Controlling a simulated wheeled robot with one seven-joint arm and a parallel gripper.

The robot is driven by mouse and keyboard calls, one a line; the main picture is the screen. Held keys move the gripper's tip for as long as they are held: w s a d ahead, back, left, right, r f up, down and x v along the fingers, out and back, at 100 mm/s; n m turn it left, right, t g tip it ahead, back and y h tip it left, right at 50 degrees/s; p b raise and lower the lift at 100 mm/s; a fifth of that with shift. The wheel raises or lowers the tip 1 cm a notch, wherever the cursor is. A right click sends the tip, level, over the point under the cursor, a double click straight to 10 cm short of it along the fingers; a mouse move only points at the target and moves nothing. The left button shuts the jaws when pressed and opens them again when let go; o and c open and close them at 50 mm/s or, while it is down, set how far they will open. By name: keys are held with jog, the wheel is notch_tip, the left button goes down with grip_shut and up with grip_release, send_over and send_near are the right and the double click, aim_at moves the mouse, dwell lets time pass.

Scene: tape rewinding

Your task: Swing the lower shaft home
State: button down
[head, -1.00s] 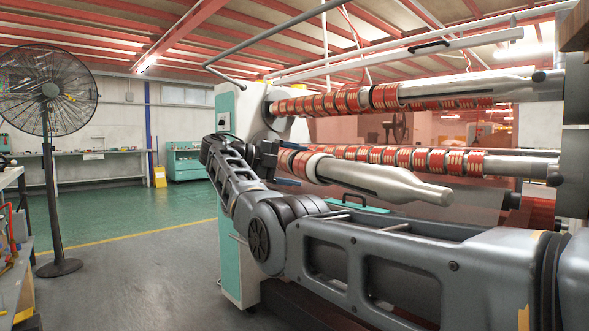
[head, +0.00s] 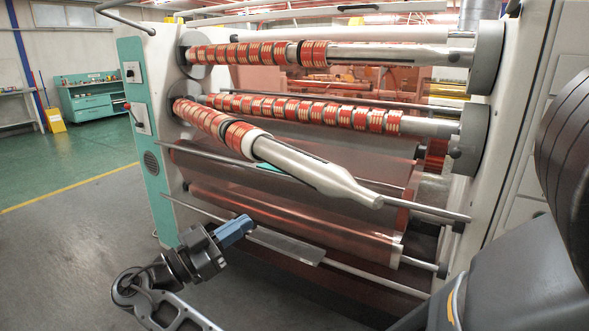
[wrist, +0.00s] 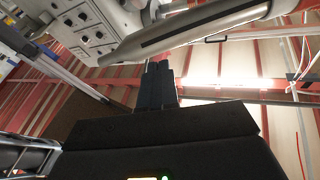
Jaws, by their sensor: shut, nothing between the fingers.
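The lower shaft (head: 305,168) carries red tape rolls on its far part and has a bare grey tapered free end. It leaves the machine's left panel and slants out toward me, its tip (head: 372,198) apart from the right-hand end plate (head: 470,140). My gripper (head: 246,226), with blue fingers, is shut and empty, below and left of the shaft's free part and apart from it in the picture. In the wrist view the closed fingers (wrist: 157,84) point up toward the ceiling, and a grey shaft (wrist: 205,30) crosses above them; I cannot tell for sure which shaft it is.
Above, the upper shaft (head: 370,54) spans across to its round end plate. Another row of red rolls (head: 300,110) lies behind the lower shaft. A pinkish film web and rollers (head: 290,225) fill the machine below. Open grey floor (head: 70,240) lies to the left.

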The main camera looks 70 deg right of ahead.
jog(key=s+a+r+n+p, duration=0.1)
jog(key=s+a+n+p, duration=0.1)
jog(key=s+a, duration=0.15)
jog(key=p, duration=0.4)
send_near(317, 188)
jog(key=x, duration=0.5)
jog(key=shift+s+r, duration=0.1)
jog(key=shift+r, duration=0.05)
jog(key=shift+s+d+r+n+p, duration=0.1)
jog(key=shift+s+d+n+p, duration=0.25)
jog(key=shift+d, duration=0.3)
jog(key=shift+s, duration=0.1)
